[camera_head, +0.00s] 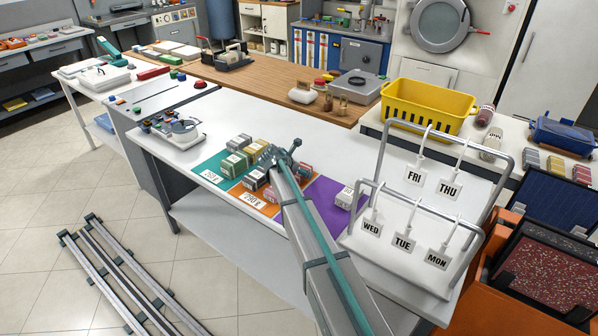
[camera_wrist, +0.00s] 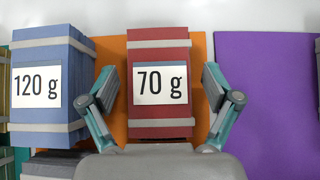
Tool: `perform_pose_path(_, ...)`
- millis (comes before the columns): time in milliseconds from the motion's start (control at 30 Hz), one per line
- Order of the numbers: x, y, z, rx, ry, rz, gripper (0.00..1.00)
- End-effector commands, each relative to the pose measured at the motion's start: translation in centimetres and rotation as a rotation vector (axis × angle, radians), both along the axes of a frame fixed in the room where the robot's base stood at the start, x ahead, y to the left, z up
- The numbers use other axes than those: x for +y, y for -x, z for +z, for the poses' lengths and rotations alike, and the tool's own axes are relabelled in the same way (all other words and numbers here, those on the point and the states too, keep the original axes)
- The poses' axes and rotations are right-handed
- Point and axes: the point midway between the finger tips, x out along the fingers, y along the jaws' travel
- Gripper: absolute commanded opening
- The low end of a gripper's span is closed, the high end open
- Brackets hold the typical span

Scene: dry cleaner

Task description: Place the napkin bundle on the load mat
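A red napkin bundle (camera_wrist: 160,40) with grey bands and a "70 g" label lies on the orange mat (camera_wrist: 112,50). In the wrist view my gripper (camera_wrist: 158,82) is open, its fingers on either side of this bundle with visible gaps. A blue bundle (camera_wrist: 52,100) labelled "120 g" lies to its left. A bare stretch of purple mat (camera_wrist: 262,90) lies to the right. In the head view several bundles stand on the teal mat (camera_head: 208,172) and orange mat (camera_head: 236,190); one pale-labelled bundle (camera_head: 346,198) is on the purple mat (camera_head: 322,190). My wrist hides the fingers there. No mat is visibly marked as the load mat.
A white rack (camera_head: 405,215) with hanging day tags stands right of the purple mat. A yellow basket (camera_head: 428,103) stands behind on the right. White tabletop (camera_head: 270,118) behind the mats is clear.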

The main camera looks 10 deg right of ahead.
Motion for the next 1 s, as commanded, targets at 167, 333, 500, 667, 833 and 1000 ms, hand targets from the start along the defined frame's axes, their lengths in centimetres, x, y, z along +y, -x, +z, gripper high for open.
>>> perform_pose_path(167, 0.0, 0.0, 0.0, 0.0, 0.0, 0.0, 0.89)
perform_pose_path(333, 0.2, 0.3, 0.6, -0.001, 0.0, 0.001, 0.89)
perform_pose_path(500, 1.5, 1.5, 2.2, -0.002, 0.0, 0.001, 0.89)
perform_pose_path(667, 3.1, 3.1, 4.4, -0.002, 0.0, 0.001, 0.89)
perform_pose_path(833, 4.7, 4.6, 6.7, -0.002, 0.0, 0.001, 0.89)
perform_pose_path(1000, 5.7, 5.5, 8.2, -0.001, 0.0, 0.001, 0.89)
